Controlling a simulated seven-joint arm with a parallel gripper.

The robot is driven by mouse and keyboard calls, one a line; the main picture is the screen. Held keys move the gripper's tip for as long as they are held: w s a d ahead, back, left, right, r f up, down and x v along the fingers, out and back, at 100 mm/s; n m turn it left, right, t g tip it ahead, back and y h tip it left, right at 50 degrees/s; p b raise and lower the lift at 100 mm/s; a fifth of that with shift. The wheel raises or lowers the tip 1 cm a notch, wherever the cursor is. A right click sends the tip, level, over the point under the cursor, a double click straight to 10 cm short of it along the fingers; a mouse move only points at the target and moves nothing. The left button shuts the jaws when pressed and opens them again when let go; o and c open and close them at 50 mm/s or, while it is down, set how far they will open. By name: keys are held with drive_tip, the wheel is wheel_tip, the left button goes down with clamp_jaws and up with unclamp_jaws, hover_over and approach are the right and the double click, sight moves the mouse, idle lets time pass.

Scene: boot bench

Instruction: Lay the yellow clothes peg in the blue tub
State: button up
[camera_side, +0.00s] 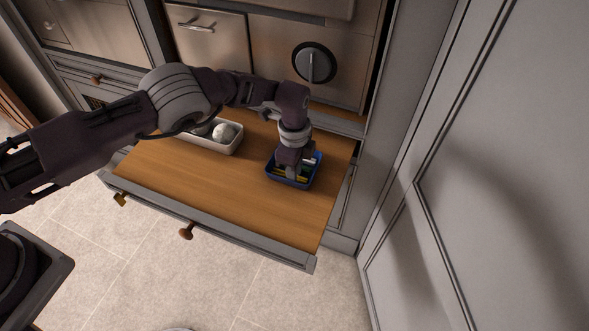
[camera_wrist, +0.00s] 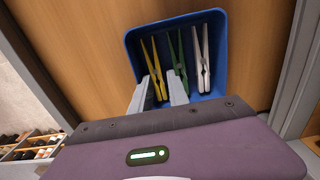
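The blue tub (camera_side: 302,187) stands on the wooden surface at the right in the side view, and its rim shows in the wrist view (camera_wrist: 134,38). The yellow clothes peg (camera_wrist: 152,66) lies inside the tub on its left side in the wrist view. A green peg (camera_wrist: 177,58) and a white peg (camera_wrist: 200,60) lie beside it in the tub. My gripper (camera_wrist: 158,92) is down at the tub, its two fingers apart with the near end of the yellow peg between them in the picture. Whether the fingers touch the peg is hard to tell.
A pale tray (camera_side: 212,143) with roundish things in it stands to the left, partly behind my arm. The wooden surface (camera_side: 225,190) between the tray and the front edge is clear. A grey cabinet panel (camera_side: 400,110) rises close to the tub's right.

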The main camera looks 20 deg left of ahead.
wheel_tip(320, 180, up, 12)
drive_tip(key=shift+r, duration=0.2)
idle(0.4)
drive_tip(key=s+a+r+n+t+h, duration=0.1)
drive_tip(key=a+r+n, duration=0.25)
drive_tip(key=r, duration=0.45)
drive_tip(key=s+a+r+n, duration=0.15)
drive_tip(key=a+r, duration=0.25)
drive_tip(key=r, duration=0.5)
drive_tip(key=s+a+r+n+t+h, duration=0.1)
drive_tip(key=s+a+r+n+t, duration=0.1)
drive_tip(key=s+a+r+n, duration=0.6)
drive_tip(key=s+a+r+n+t+y, duration=0.1)
drive_tip(key=s+a+n, duration=0.1)
drive_tip(key=s, duration=0.9)
drive_tip(key=s+a+r+n+t+y, duration=0.1)
drive_tip(key=s+a+n, duration=0.2)
drive_tip(key=s, duration=0.9)
drive_tip(key=shift+s+a+t, duration=0.25)
drive_tip(key=shift+a+t, duration=0.05)
drive_tip(key=shift+a, duration=0.3)
